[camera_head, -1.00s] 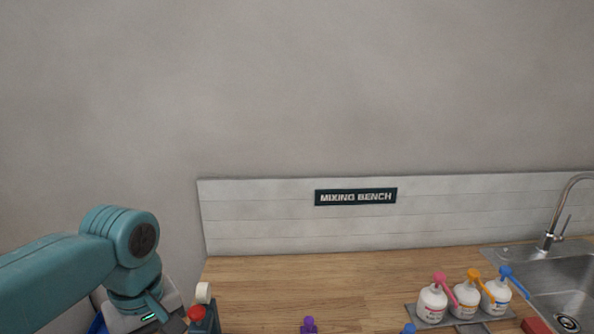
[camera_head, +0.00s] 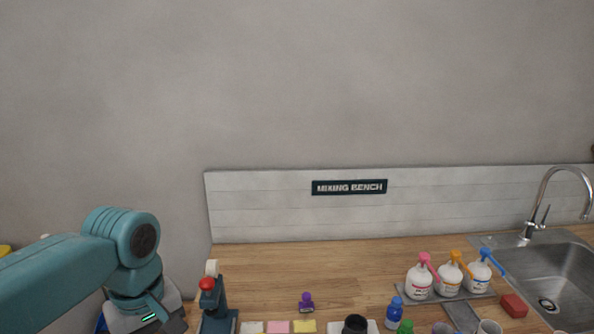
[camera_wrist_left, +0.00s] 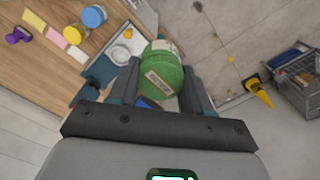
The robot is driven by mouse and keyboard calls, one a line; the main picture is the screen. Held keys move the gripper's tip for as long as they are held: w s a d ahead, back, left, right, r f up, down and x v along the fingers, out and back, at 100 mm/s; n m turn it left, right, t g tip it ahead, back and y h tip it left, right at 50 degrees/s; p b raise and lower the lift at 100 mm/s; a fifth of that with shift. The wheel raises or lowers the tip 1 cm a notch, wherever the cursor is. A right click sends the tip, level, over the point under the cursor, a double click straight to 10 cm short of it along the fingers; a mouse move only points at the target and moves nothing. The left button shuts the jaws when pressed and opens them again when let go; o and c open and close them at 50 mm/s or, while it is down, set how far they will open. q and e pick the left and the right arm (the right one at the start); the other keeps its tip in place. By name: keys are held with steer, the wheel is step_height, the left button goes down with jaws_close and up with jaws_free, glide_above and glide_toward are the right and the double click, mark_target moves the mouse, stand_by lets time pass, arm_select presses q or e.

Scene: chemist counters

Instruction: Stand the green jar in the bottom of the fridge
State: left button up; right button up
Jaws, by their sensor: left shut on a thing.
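The fridge is in neither view. My right gripper is not in view.
The wooden mixing bench (camera_head: 260,270) carries a press with a red knob (camera_head: 207,284), a purple item (camera_head: 306,301), coloured pads, small jars, pump bottles (camera_head: 419,276) and a sink (camera_head: 545,280). In the left wrist view, a yellow cone (camera_wrist_left: 259,92) and a wire rack (camera_wrist_left: 297,80) stand on the floor.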

arm_select(q)
steer(key=shift+s+a, duration=0.1)
steer(key=w+d+f+m, duration=0.1)
steer(key=f+m, duration=0.3)
steer(key=f, duration=0.5)
steer(key=w+d+f+m, duration=0.1)
steer(key=f+m, duration=0.3)
steer(key=f, duration=0.5)
steer(key=shift+w+f, duration=0.3)
steer(key=shift+w, duration=0.2)
steer(key=shift+s, duration=0.15)
